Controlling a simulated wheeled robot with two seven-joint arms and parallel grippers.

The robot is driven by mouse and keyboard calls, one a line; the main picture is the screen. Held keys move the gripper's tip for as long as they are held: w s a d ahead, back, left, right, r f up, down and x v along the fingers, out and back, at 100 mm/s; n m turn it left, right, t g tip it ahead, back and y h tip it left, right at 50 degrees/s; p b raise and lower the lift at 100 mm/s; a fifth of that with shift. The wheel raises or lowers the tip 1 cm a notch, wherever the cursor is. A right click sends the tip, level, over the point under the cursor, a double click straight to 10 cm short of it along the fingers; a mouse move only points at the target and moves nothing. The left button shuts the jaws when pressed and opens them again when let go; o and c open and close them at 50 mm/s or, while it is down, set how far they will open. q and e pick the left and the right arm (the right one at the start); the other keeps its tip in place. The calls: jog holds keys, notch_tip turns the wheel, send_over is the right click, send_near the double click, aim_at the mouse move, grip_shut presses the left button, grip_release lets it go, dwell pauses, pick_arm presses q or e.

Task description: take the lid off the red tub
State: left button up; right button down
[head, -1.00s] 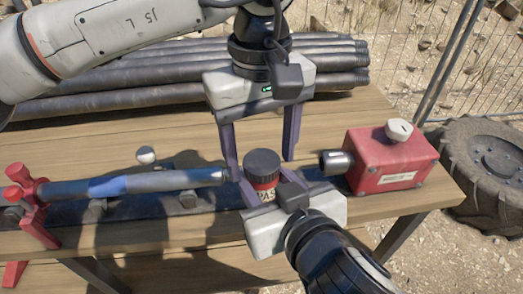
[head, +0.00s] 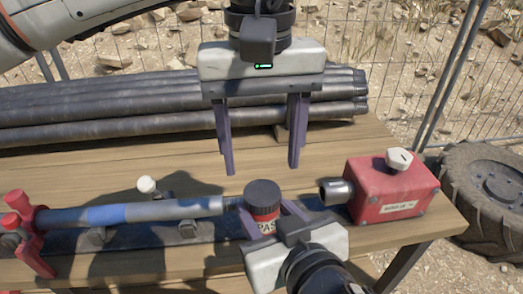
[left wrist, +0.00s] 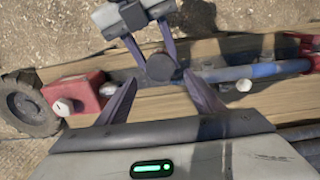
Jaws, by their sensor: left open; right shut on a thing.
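The red tub (head: 264,223) stands near the table's front edge, with its dark round lid (head: 262,194) on top. My right gripper (head: 266,213) is shut on the tub's body from the front, its fingers on either side. My left gripper (head: 262,172) is open and empty, pointing down, above and a little behind the lid. In the left wrist view the lid (left wrist: 161,67) shows beyond and between my left gripper's spread fingers (left wrist: 160,84), with my right gripper behind it. The lid hides most of the tub there.
A blue-banded pipe (head: 150,212) lies just left of the tub, one end by a red clamp (head: 32,235). A red box (head: 392,192) with a white knob and metal spout stands right. Dark pipes (head: 170,110) are stacked behind. The table (head: 120,160) between is clear.

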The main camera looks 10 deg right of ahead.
aim_at(262, 192)
pick_arm(q)
notch_tip(262, 192, down, 7)
jog(key=shift+r, duration=0.1)
dwell(0.3)
jog(key=c, duration=1.1)
jog(key=n, duration=0.3)
jog(key=o, duration=1.2)
jog(key=shift+r, duration=0.15)
